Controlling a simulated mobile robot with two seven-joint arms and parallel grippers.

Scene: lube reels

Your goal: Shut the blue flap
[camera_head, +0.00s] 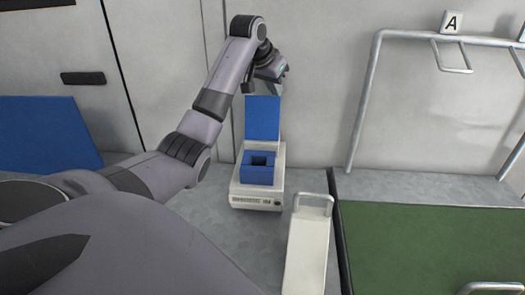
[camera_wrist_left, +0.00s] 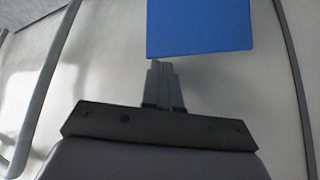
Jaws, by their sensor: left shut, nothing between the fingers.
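The blue flap (camera_head: 262,118) stands upright, open, at the back of a white box-shaped device (camera_head: 258,199) with a blue block (camera_head: 257,170) that has a dark square opening on top. My left gripper (camera_head: 248,88) is above the flap's top edge, near its left corner, with the arm reaching over from the left. In the left wrist view the flap (camera_wrist_left: 200,26) fills the top middle, and the shut, empty fingers (camera_wrist_left: 162,68) point toward its lower left edge. I cannot tell whether they touch it. My right gripper is in neither view.
A white panel with a metal handle (camera_head: 306,250) lies right of the device. A green surface (camera_head: 430,245) is further right, below a metal rail (camera_head: 362,100) with a sign marked A (camera_head: 451,22). A blue panel (camera_head: 45,135) leans at the left. Grey counter surrounds the device.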

